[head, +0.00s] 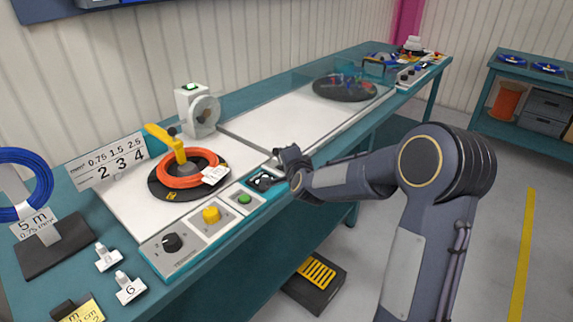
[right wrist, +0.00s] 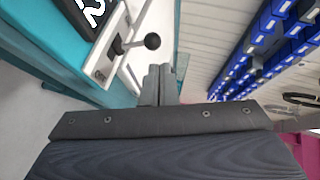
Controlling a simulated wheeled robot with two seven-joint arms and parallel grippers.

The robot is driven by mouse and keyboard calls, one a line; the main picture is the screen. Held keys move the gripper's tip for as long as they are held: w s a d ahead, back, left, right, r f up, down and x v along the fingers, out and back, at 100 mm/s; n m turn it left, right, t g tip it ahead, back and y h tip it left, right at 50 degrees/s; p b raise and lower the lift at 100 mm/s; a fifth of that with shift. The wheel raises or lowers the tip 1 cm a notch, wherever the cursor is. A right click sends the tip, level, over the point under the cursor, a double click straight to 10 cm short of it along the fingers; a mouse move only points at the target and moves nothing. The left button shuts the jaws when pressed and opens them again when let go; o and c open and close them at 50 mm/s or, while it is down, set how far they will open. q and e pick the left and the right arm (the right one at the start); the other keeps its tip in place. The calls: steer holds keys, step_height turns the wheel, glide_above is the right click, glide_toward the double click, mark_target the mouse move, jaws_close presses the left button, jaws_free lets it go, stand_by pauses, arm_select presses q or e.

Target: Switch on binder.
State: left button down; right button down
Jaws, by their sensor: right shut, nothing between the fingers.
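A control panel (head: 171,263) runs along the front edge of the bench, with a black knob (head: 172,243), a yellow button (head: 211,214) and a green button (head: 244,198). At its right end is a black plate with white marks (head: 262,181). In the right wrist view, a toggle lever with a black ball tip (right wrist: 152,41) sticks out beside that plate (right wrist: 88,14). My right gripper (head: 283,157) is shut and empty, close to this end of the panel. In the right wrist view its fingers (right wrist: 160,80) are apart from the ball. I cannot tell which part is labelled binder. My left gripper is not in view.
An orange cable coil (head: 188,172) lies on a black disc under a yellow arm (head: 163,138). A white device with a green light (head: 190,87) stands behind. A blue coil (head: 35,178) and small numbered blocks stand at left.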

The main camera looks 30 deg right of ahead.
steer(key=s+a+r, duration=0.2)
steer(key=s+r, duration=0.3)
steer(key=s, duration=0.2)
steer(key=shift+s+a, duration=0.2)
steer(key=shift+s, duration=0.2)
steer(key=shift+p, duration=0.3)
steer(key=s+a+r+n+g+y+p, duration=0.1)
steer(key=s+a+r+n+y+p, duration=0.25)
steer(key=s+n, duration=0.2)
steer(key=s+a+n+g+y+p, duration=0.1)
steer(key=s+a+n+g, duration=0.1)
steer(key=s, duration=0.6)
steer(key=s+a+f+n+g+y+p, duration=0.1)
steer(key=s+a+n+g, duration=0.1)
steer(key=s+n, duration=0.3)
steer(key=s+a+n+g+y+p, duration=0.1)
steer(key=s+a+n+g, duration=0.2)
steer(key=s, duration=0.9)
steer(key=shift+f+n+g+p, duration=0.4)
steer(key=shift+n, duration=0.15)
